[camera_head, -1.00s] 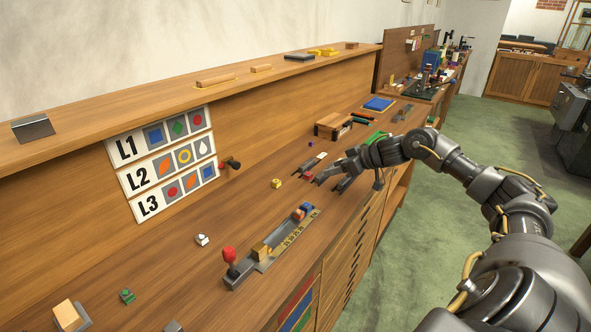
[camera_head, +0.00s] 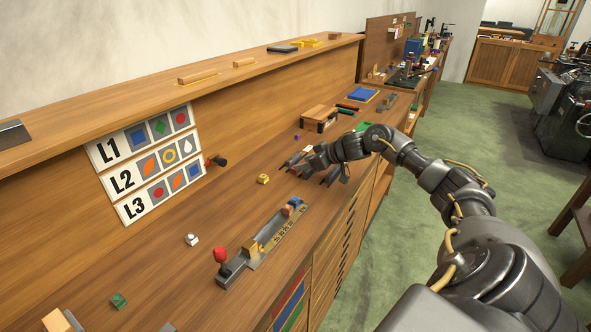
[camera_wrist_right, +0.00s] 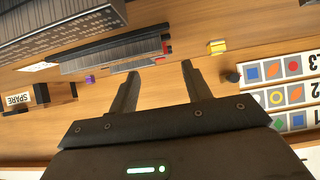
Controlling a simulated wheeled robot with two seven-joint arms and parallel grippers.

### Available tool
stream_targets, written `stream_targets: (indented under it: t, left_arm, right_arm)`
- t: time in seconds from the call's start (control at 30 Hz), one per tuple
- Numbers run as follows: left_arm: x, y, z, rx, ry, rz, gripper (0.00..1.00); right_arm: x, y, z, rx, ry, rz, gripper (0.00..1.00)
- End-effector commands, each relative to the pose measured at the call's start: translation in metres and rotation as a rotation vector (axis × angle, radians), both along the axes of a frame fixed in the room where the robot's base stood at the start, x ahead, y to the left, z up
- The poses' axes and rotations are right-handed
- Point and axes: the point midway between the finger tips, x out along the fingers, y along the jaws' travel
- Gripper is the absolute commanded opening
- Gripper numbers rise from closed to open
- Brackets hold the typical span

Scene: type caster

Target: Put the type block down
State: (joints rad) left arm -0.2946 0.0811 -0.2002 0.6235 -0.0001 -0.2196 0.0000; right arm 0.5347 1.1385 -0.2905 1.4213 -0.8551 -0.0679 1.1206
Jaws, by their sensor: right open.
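My right gripper (camera_head: 309,174) is low over the bench, with its fingers spread and nothing visible between them; it also shows open in the right wrist view (camera_wrist_right: 161,70). Small red pieces (camera_wrist_right: 166,48) lie just beyond its fingertips, beside a long grey metal piece (camera_wrist_right: 110,58); I cannot tell which is a separate type block. A yellow block (camera_head: 263,179) stands left of the gripper. My left gripper is out of view.
A white block (camera_head: 192,240) and a green block (camera_head: 119,300) stand on the bench at left. A sign board (camera_head: 148,165) with rows L1, L2 and L3 leans behind. A wooden box (camera_head: 320,117) stands beyond the gripper. Bare bench lies between the yellow and white blocks.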

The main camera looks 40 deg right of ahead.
Motion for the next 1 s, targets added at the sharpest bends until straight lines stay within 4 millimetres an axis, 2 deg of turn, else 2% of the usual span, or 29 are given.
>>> stream_targets:
  t: [0.13,0.3,0.57,0.93,1.0]
  left_arm:
    - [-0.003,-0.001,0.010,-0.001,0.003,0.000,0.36]
    - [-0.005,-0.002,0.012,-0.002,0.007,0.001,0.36]
    - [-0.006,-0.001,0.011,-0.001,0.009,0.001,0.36]
    - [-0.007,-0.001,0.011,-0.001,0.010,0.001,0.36]
    - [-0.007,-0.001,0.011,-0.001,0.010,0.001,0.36]
  right_arm:
    - [0.016,0.007,-0.014,0.005,0.001,-0.001,0.49]
    - [0.030,0.010,-0.026,0.002,-0.001,-0.001,0.49]
    - [0.032,0.010,-0.029,-0.001,0.001,-0.001,0.49]
    - [0.032,0.010,-0.029,-0.001,0.001,-0.001,0.03]
    - [0.032,0.010,-0.029,-0.001,0.000,-0.001,0.00]
